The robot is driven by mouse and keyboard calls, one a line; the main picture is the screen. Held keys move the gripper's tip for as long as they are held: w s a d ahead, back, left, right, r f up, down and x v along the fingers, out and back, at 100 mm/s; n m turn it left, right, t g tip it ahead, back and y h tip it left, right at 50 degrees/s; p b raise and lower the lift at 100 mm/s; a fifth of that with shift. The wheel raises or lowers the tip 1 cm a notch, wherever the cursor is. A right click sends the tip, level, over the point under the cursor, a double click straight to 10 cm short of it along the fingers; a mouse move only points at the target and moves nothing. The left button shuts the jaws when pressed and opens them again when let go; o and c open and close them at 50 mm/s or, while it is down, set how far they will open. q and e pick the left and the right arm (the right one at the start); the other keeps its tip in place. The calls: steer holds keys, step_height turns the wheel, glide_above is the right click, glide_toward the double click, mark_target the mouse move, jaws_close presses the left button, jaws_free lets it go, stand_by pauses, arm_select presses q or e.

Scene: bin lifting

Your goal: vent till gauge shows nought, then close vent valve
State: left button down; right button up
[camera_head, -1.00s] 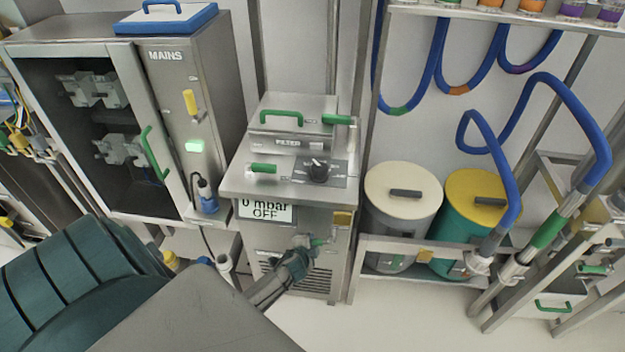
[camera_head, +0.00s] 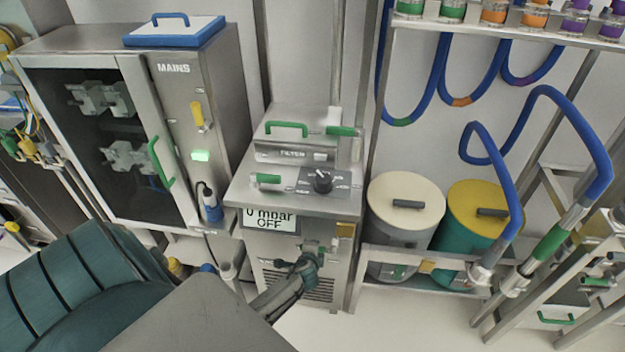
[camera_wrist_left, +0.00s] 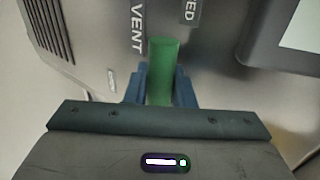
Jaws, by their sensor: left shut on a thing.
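The steel vacuum unit stands in the middle of the head view, with its display (camera_head: 270,219) reading "0 mbar" above "OFF". The vent valve's green handle (camera_wrist_left: 162,70) shows in the left wrist view beside a dark "VENT" label (camera_wrist_left: 138,32). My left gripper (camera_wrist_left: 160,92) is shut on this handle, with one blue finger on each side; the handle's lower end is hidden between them. In the head view my left gripper (camera_head: 311,258) is at the unit's front, below the display, and hides most of the valve. My right gripper is not in view.
A "MAINS" cabinet (camera_head: 173,100) stands to the left. A black knob (camera_head: 322,181) and a green-handled filter box (camera_head: 280,152) are on the unit's top. Two lidded drums (camera_head: 402,222) and a rack with blue hoses (camera_head: 590,150) stand to the right.

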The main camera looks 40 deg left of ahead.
arm_select(q)
steer(key=c, duration=1.6)
jaws_free()
steer(key=shift+o, duration=0.2)
steer(key=shift+s+r, duration=0.1)
steer(key=v, duration=1)
steer(key=shift+s+d, duration=0.2)
steer(key=shift+s, duration=0.05)
